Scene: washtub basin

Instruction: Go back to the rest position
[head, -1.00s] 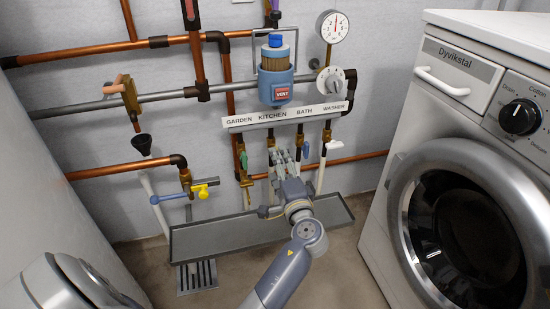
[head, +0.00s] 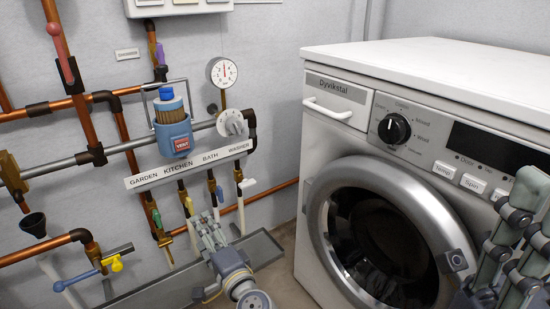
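My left gripper (head: 210,229) is in the lower middle, in front of the lower pipes by the drip tray. Its fingers point up and away toward the tap handles; they are foreshortened, so the gap and any contact are unclear. My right gripper (head: 515,245) is at the right edge, in front of the washing machine (head: 290,220). Its fingers point up, with a gap between them, and I see nothing held. Part of it is cut off by the frame.
Copper pipes (head: 85,130), a blue filter unit (head: 173,138), a gauge (head: 222,72) and a labelled strip (head: 190,171) line the wall. Small taps stand below the strip. The grey tray (head: 262,248) lies below. A yellow-blue valve (head: 116,263) is at lower left.

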